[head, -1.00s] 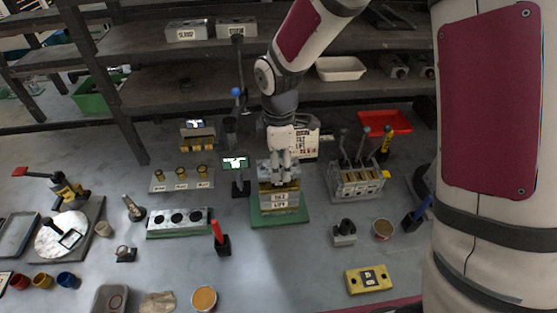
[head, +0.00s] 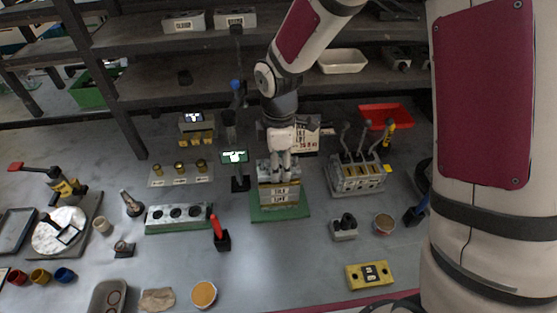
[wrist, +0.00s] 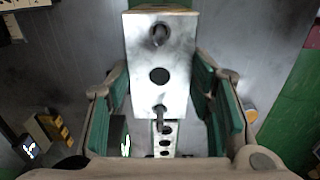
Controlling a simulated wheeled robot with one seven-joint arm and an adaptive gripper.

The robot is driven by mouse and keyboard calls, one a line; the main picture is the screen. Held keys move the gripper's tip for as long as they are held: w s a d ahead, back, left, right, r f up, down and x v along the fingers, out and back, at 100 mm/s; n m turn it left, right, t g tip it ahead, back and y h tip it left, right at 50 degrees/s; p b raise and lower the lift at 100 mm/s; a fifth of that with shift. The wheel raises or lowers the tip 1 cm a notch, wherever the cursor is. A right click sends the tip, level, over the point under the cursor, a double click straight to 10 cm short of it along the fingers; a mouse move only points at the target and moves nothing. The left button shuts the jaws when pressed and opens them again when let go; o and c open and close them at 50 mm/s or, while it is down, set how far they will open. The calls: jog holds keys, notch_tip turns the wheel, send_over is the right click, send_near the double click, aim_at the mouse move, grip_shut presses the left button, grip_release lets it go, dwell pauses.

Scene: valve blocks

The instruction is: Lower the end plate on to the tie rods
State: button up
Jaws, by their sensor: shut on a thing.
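The end plate (wrist: 143,92) is a pale grey metal block with a dark round middle hole. It fills the centre of the wrist view. A dark tie rod end (wrist: 159,36) shows at its upper hole and another tie rod end (wrist: 160,112) at its lower hole. How far the plate sits down the rods cannot be told. My gripper (wrist: 162,80) is shut on the plate, a green-padded finger on each side. In the head view my gripper (head: 282,172) points down at the top of the labelled valve stack (head: 279,194), which stands on a green base (head: 262,214).
A small screen on a stand (head: 235,158) stands close left of the stack. A lever valve block (head: 357,178) is to the right, and a red-handled tool (head: 220,237) is front left. A yellow block (head: 370,275) lies front right.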

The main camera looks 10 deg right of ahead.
jog(key=shift+f, duration=0.6)
jog(key=o, duration=1.5)
jog(key=shift+c, duration=0.2)
notch_tip(320, 180, up, 12)
jog(key=s+d+r+m+t, duration=0.2)
jog(key=s+d+r+m, duration=0.4)
jog(key=s+m, duration=0.3)
jog(key=s+d+r+m+t, duration=0.3)
jog(key=s+d+r+m, duration=0.4)
jog(key=s+m, duration=0.2)
jog(key=shift+s+r, duration=0.25)
jog(key=shift+s, duration=0.65)
